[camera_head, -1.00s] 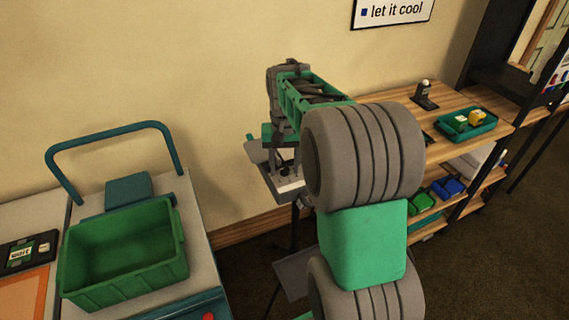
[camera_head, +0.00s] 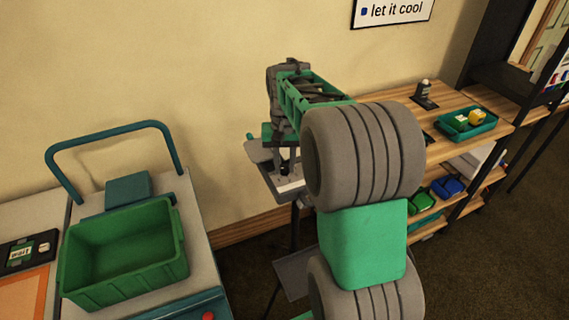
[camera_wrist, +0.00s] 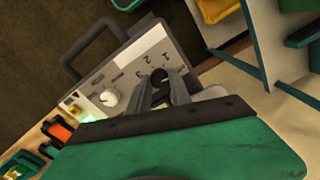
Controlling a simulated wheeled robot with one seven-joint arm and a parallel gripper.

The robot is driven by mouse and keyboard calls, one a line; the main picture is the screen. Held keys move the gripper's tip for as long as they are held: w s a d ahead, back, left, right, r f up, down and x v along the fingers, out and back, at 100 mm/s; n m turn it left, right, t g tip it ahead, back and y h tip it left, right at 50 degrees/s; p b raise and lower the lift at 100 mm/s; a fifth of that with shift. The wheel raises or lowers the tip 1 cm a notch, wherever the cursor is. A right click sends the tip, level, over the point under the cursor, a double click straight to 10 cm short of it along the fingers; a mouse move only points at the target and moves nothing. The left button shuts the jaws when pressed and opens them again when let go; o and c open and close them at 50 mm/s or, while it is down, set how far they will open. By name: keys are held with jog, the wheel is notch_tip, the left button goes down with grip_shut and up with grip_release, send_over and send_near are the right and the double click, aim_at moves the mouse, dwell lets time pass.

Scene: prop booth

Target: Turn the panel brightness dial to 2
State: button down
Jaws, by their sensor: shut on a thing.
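The panel (camera_wrist: 128,68) is a light grey box face, tilted in the wrist view, with the printed numerals 1 and 2 near a dark dial (camera_wrist: 160,77). My gripper (camera_wrist: 160,88) is shut on this dial, and its fingers hide much of it. Where the dial's pointer stands cannot be made out. A white round knob (camera_wrist: 110,97) sits farther left on the same panel, apart from my fingers. In the head view the panel (camera_head: 292,186) shows as a pale strip under my gripper (camera_head: 287,168), partly hidden by my arm.
A green crate (camera_head: 125,282) stands on a grey cart at left. A wooden shelf at right bears a teal tray (camera_head: 487,127) with small items. A dark handle (camera_wrist: 72,50) juts from the panel's far side. The wall stands behind the panel.

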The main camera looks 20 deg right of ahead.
jog(key=n, duration=0.5)
jog(key=shift+r+p, duration=0.1)
jog(key=shift+p, duration=0.2)
jog(key=n, duration=0.4)
jog(key=shift+n, duration=0.4)
jog(key=n, duration=0.5)
jog(key=shift+p, duration=0.35)
jog(key=n, duration=0.4)
jog(key=shift+n, duration=0.4)
jog(key=c, duration=1.2)
grip_release()
jog(key=shift+a, duration=0.1)
jog(key=shift+o, duration=0.2)
